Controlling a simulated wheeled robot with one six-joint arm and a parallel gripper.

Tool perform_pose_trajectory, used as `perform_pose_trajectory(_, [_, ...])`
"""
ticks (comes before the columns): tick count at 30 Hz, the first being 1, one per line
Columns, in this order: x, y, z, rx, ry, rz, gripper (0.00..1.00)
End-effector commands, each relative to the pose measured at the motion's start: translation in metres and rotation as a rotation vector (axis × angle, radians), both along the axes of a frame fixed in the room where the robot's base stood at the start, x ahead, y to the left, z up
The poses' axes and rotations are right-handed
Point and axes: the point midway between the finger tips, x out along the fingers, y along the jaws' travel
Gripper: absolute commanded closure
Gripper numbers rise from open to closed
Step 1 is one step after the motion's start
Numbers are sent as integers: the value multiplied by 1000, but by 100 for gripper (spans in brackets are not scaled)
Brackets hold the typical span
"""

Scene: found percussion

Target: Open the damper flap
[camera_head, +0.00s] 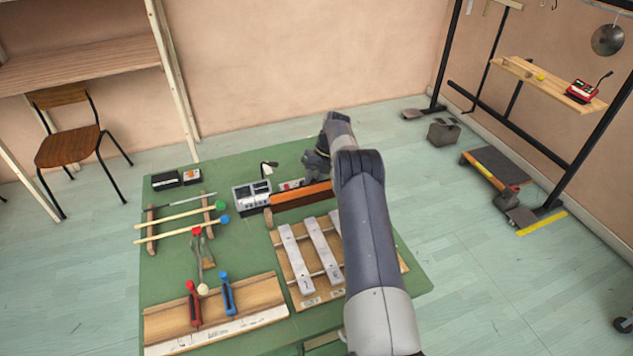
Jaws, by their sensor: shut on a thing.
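My arm reaches over the mat from the lower right and hides the board's right end. My gripper (317,166) is low at the board's far side, towards its right part. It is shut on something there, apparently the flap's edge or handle. The fingertips are small and dark, so the exact contact is hard to see.
Metal bars (295,258) lie on a wooden frame in front of the board. A grey box with knobs (251,195) stands close left of it.

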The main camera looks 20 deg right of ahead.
Motion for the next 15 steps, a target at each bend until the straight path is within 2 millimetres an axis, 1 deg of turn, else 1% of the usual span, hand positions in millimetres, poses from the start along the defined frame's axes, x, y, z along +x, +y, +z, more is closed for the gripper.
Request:
perform_pose_trajectory(12, [1,1,-1,-1,2,0,100])
perform_pose_trajectory(13, [1,1,-1,-1,2,0,76])
perform_pose_trajectory(15, [1,1,-1,-1,2,0,71])
